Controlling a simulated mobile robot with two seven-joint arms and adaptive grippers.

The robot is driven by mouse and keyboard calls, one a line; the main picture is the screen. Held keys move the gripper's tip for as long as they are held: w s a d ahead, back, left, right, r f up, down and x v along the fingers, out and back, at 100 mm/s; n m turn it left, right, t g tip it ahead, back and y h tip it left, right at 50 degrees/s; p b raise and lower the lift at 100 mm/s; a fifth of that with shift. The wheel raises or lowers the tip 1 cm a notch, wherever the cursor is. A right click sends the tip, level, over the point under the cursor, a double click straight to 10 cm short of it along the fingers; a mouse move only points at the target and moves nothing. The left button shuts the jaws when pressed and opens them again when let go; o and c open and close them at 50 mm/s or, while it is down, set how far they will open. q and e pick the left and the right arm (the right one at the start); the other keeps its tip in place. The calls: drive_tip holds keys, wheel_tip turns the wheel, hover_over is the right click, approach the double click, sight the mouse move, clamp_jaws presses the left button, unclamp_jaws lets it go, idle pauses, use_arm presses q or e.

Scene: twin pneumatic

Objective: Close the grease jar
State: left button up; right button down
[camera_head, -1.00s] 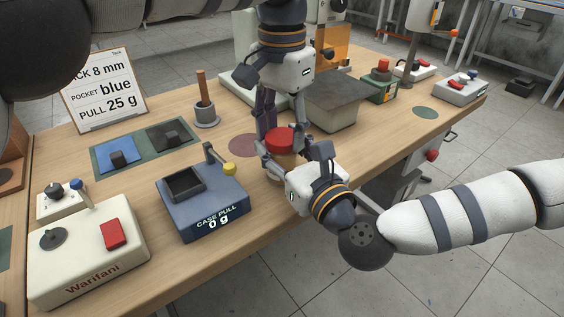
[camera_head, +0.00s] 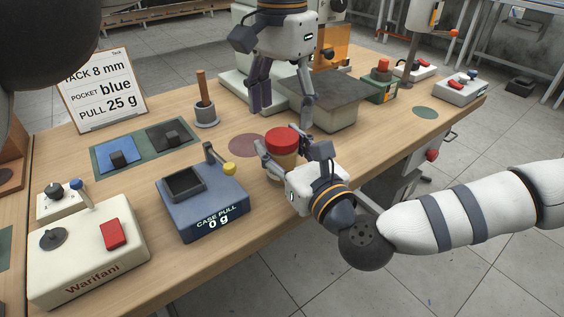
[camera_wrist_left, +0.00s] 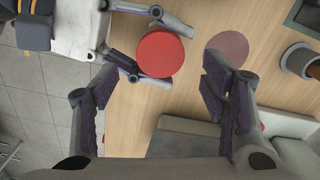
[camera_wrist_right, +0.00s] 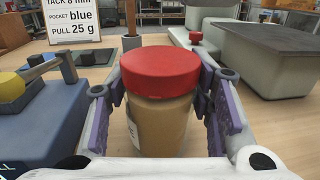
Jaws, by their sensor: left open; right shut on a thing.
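The grease jar (camera_head: 279,163) is a tan jar standing upright in front of my right gripper. Its red lid (camera_head: 282,140) sits on top, and in the right wrist view the lid (camera_wrist_right: 160,72) looks level on the jar body (camera_wrist_right: 161,122). My right gripper (camera_head: 287,160) is shut on the jar body, with a finger on either side. My left gripper (camera_head: 283,106) is open and empty, above and behind the jar. In the left wrist view the red lid (camera_wrist_left: 160,54) shows beyond the open fingers, apart from them. The jar body is hidden below the lid there.
A blue scale reading 0 g (camera_head: 203,205) stands left of the jar. A grey block (camera_head: 331,100) stands behind right. A pestle pot (camera_head: 205,113) and a blue pad (camera_head: 117,154) are farther left. A round maroon mark (camera_head: 247,145) on the table is clear.

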sight(282, 136)
use_arm(q)
drive_tip(key=shift+r, duration=0.1)
drive_tip(key=shift+c, duration=1.4)
wheel_tip(282, 136, up, 2)
drive_tip(key=shift+w+r+n, duration=0.1)
drive_tip(key=shift+r+n, duration=0.05)
drive_tip(key=shift+n, duration=0.45)
drive_tip(key=shift+r+n, duration=0.3)
drive_tip(key=shift+r, duration=0.2)
drive_tip(key=shift+f, duration=0.1)
wheel_tip(282, 136, down, 8)
drive_tip(key=shift+r, duration=0.1)
